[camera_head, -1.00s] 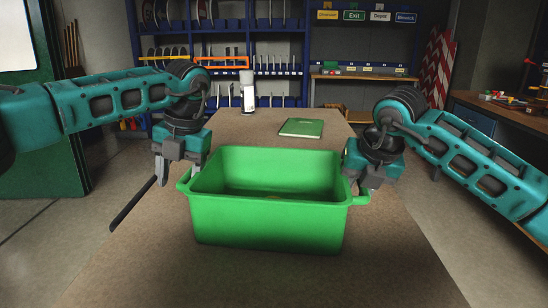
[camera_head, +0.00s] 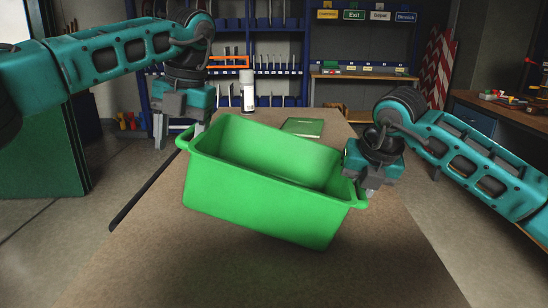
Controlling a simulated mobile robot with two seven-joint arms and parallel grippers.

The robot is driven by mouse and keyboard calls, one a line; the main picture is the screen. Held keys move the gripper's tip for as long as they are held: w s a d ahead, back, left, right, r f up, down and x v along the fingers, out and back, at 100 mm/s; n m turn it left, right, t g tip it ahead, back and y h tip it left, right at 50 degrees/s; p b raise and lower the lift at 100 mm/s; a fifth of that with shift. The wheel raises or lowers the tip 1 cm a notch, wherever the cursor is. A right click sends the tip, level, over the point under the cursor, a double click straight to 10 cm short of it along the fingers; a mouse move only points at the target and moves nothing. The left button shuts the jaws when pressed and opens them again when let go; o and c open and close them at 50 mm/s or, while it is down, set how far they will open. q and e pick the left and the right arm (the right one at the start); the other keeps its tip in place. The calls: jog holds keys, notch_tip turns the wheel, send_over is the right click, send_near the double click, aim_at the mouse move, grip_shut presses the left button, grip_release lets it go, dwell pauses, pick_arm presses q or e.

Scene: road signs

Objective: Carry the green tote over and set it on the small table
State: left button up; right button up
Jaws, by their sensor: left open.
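The green tote (camera_head: 255,195) is tilted in the middle of the view above the brown tabletop (camera_head: 130,255). Its left end is higher and its lower right corner is closest to the tabletop; I cannot tell if it touches. My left gripper (camera_head: 178,135) is open at the tote's left handle (camera_head: 184,142), its fingers spread to either side of it. My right gripper (camera_head: 360,188) is at the right handle (camera_head: 361,200); its fingertips are partly hidden, so its jaws cannot be judged. I cannot pick out a separate small table.
A green book (camera_head: 302,126) and a white spray bottle (camera_head: 247,92) are on the table's far part. Blue shelving (camera_head: 228,72) stands behind. A workbench (camera_head: 475,118) is at the right, a dark green cabinet (camera_head: 45,150) at the left.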

pick_arm(q)
jog(key=shift+d, duration=0.45)
pick_arm(e)
jog(key=shift+s+a+r, duration=0.1)
jog(key=shift+a+r, duration=0.15)
jog(key=shift+a, duration=0.25)
jog(key=shift+c, duration=0.8)
jog(key=o, duration=0.3)
jog(key=shift+r, duration=0.1)
jog(key=shift+o, duration=0.7)
jog(key=shift+s+d+r, duration=0.1)
jog(key=shift+r, duration=0.15)
jog(key=shift+o, duration=1.1)
jog(key=v, duration=0.7)
jog(key=shift+d+r, duration=0.1)
jog(key=shift+d, duration=0.1)
pick_arm(q)
jog(key=shift+a, duration=0.1)
pick_arm(e)
jog(key=shift+r+p, duration=0.45)
jog(key=shift+p, duration=0.1)
jog(key=shift+d, duration=0.15)
pick_arm(q)
jog(key=a, duration=0.6)
jog(key=shift+w+a, duration=0.15)
jog(key=shift+w, duration=0.05)
pick_arm(e)
jog(key=shift+d, duration=0.1)
